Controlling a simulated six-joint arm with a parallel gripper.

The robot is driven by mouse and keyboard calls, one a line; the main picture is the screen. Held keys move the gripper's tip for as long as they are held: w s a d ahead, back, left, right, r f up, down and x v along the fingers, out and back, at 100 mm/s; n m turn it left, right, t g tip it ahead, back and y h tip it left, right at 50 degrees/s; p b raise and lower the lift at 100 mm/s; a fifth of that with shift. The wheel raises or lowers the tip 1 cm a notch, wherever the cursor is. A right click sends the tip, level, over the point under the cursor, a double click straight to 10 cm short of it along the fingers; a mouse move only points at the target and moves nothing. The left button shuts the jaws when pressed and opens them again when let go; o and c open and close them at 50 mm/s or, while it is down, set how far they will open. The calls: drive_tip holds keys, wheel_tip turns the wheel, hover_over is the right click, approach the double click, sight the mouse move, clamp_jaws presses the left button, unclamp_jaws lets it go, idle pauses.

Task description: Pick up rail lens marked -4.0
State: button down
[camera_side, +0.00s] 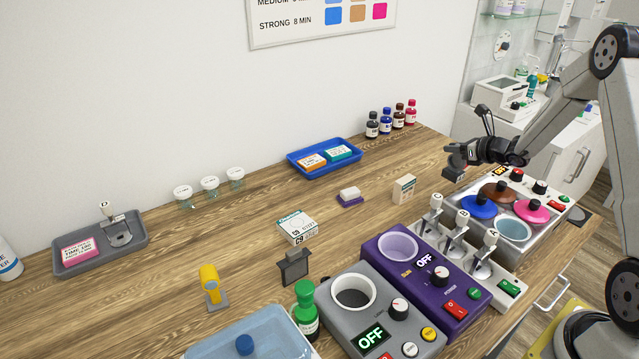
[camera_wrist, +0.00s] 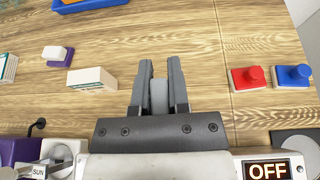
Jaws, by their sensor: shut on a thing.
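In the wrist view my gripper (camera_wrist: 160,70) has both fingers close together around a small plain grey piece (camera_wrist: 158,97). The piece looks dark below the fingers in the side view (camera_side: 453,174). I see no mark on it and cannot tell whether it is a lens. I can make out no -4.0 mark on anything in view.
A cream box (camera_side: 404,189) and a white-and-purple block (camera_side: 350,196) stand on the table nearby. A metal tank (camera_side: 555,215) with coloured lids is close to my gripper. A blue tray (camera_side: 325,171) and several bottles (camera_side: 386,122) are behind. A purple unit (camera_side: 460,285) stands in front.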

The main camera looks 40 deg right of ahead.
sight(456, 176)
drive_tip(key=s+a+r, duration=0.5)
drive_tip(key=s+r, duration=0.2)
drive_tip(key=s, duration=0.4)
drive_tip(key=shift+a+r, duration=0.25)
drive_tip(key=shift+r, duration=0.15)
drive_tip(key=shift+r, duration=0.15)
